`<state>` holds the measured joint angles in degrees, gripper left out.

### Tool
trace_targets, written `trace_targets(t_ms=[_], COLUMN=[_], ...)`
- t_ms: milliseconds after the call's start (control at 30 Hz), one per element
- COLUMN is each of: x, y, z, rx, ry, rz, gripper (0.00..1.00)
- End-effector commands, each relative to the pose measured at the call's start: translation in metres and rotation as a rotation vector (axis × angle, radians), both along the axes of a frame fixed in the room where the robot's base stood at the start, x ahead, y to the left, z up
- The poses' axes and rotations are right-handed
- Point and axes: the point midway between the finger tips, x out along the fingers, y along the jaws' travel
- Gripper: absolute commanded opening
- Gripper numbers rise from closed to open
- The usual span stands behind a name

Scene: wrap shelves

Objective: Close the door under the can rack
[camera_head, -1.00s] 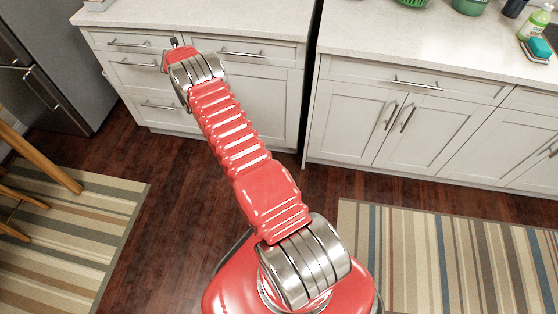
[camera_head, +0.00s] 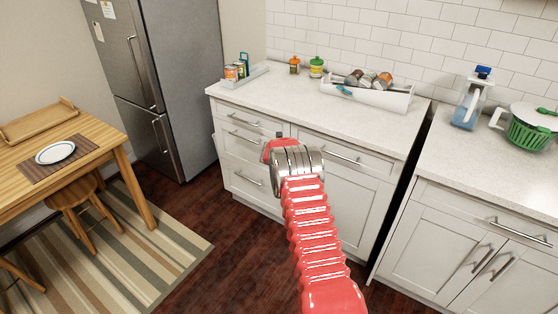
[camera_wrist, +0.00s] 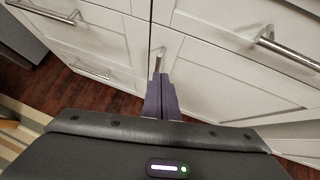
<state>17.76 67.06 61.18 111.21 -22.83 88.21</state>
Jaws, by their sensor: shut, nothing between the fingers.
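The white can rack (camera_head: 368,98) stands on the left counter, with several cans and other items lying in it. Below it, under a drawer, is a white panelled cabinet door (camera_head: 345,200). My arm hides its left part in the head view. It looks flush or nearly so; I cannot tell if a small gap is left. In the wrist view the door (camera_wrist: 225,95) fills the right side, with a short upright metal handle (camera_wrist: 160,52) near its left edge. My gripper (camera_wrist: 161,76) is shut and empty, its tips close to that handle; contact is unclear.
Drawers (camera_head: 245,150) with bar handles stand left of the door. A drawer handle (camera_wrist: 290,48) sticks out at right in the wrist view. A fridge (camera_head: 160,85) and a wooden table (camera_head: 100,140) are at left. A dark gap separates the two counters.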

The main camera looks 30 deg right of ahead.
Motion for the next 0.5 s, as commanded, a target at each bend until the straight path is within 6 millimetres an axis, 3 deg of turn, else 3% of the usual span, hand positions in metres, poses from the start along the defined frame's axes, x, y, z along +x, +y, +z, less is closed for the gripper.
trace_targets(t_ms=[500], x=[-0.021], y=[0.041], z=[0.045], rx=[-0.002], ry=[-0.001], rz=[0.001], gripper=[0.0])
